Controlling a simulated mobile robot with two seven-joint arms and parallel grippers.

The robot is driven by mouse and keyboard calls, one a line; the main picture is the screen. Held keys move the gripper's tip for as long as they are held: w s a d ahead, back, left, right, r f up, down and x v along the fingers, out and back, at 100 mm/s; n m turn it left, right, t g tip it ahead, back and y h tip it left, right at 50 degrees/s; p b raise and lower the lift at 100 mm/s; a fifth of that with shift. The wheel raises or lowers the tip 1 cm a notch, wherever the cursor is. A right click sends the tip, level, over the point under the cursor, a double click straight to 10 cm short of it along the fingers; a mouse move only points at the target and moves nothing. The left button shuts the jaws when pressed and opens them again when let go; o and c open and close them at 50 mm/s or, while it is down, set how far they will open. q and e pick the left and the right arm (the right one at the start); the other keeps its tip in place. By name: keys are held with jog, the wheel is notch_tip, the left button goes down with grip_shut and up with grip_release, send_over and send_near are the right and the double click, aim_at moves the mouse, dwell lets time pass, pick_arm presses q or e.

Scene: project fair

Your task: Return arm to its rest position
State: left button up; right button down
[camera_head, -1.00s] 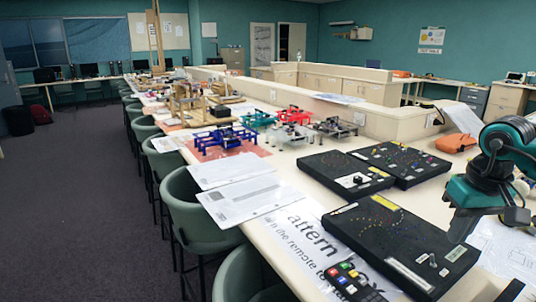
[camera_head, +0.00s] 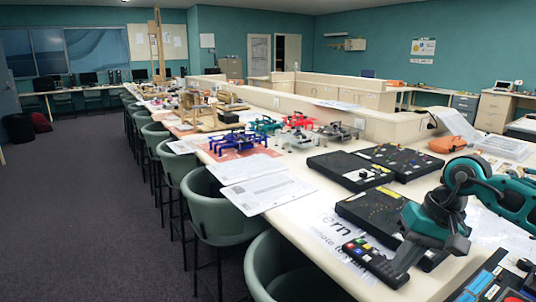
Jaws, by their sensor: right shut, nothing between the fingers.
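My right arm, teal and dark grey, comes in from the right edge. Its right gripper (camera_head: 404,260) points down and is shut and empty. In the picture it overlaps the nearest black board (camera_head: 362,209) and the right end of a remote (camera_head: 362,252) with coloured buttons. I cannot tell whether it touches either of them. My left gripper is not in view.
The long cream table (camera_head: 300,217) carries two more black boards (camera_head: 349,169), a blue frame vehicle (camera_head: 238,141), papers (camera_head: 262,190) and an orange pouch (camera_head: 447,144). Green chairs (camera_head: 222,207) line its left side. A panel with blue and red parts (camera_head: 488,288) is at the lower right. Open carpet lies left.

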jog(key=s+a+f+m+t+y, duration=0.1)
jog(key=s+a+m+t+y, duration=0.15)
jog(key=a+m+y, duration=0.7)
jog(key=s+a+m+t+y, duration=0.1)
jog(key=a+m+t+y, duration=0.35)
jog(key=a+m, duration=1)
jog(key=d+f+m+t+h, duration=0.4)
jog(key=f+m+h, duration=0.15)
jog(key=m, duration=0.85)
jog(key=d+f+m+t+h, duration=0.35)
jog(key=f+m, duration=0.25)
jog(key=m, duration=0.8)
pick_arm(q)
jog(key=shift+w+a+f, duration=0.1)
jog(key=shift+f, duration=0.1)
pick_arm(e)
jog(key=s+d+f+m+g+h, duration=0.2)
jog(key=s+f+m+h, duration=0.1)
jog(key=s+f+m, duration=0.3)
jog(key=s+d+f+m+g+h, duration=0.2)
jog(key=s+f+m+g+h, duration=0.1)
jog(key=s+f+m, duration=0.3)
jog(key=f+m, duration=0.2)
jog(key=m, duration=0.1)
jog(key=shift+s+d, duration=0.3)
